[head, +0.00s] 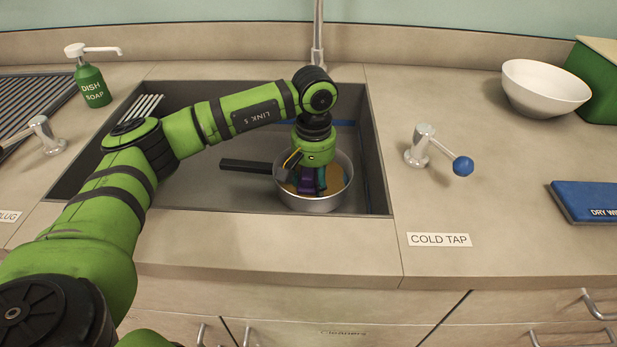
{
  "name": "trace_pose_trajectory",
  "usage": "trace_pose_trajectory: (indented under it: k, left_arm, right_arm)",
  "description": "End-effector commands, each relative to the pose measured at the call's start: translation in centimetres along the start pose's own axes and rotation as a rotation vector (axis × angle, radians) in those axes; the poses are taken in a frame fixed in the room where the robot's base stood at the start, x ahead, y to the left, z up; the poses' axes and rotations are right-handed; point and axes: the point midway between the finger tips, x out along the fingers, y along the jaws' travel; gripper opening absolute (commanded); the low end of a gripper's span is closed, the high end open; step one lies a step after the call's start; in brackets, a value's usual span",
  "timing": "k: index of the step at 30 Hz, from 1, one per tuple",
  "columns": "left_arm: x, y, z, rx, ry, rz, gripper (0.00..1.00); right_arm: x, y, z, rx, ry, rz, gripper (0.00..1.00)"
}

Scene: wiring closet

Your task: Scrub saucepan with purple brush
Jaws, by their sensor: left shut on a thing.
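The saucepan (315,204) stands in the sink, toward its right side, with its black handle (245,166) pointing left. Its inside floor looks brownish. My left gripper (312,180) reaches down from above into the saucepan. It is shut on the purple brush (306,187), of which only a small purple part shows between the fingers. The brush's lower end is mostly hidden, and I cannot tell whether it touches the pan's floor. My right gripper is not in view.
The sink (225,198) has a faucet (318,40) behind it. A cold tap (421,146) with a blue knob stands at right. A white bowl (545,88), a green box (598,80) and a blue item (590,202) lie further right. A soap bottle (92,85) stands at left.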

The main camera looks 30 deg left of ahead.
Motion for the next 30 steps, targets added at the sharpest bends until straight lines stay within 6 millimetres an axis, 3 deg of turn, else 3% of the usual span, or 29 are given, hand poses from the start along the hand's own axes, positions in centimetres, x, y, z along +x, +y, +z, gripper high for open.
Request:
trace_pose_trajectory:
  k: [1,8,30]
  left_arm:
    - [0.7,0.0,0.1,0.001,-0.003,-0.001,0.1]
    - [0.4,0.0,0.1,0.001,-0.004,-0.002,0.1]
    - [-7.5,0.0,0.0,0.001,-0.001,0.0,0.1]
  right_arm:
    - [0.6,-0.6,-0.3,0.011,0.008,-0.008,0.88]
    - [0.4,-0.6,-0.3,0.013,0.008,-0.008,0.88]
    - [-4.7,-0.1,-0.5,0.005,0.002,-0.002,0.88]
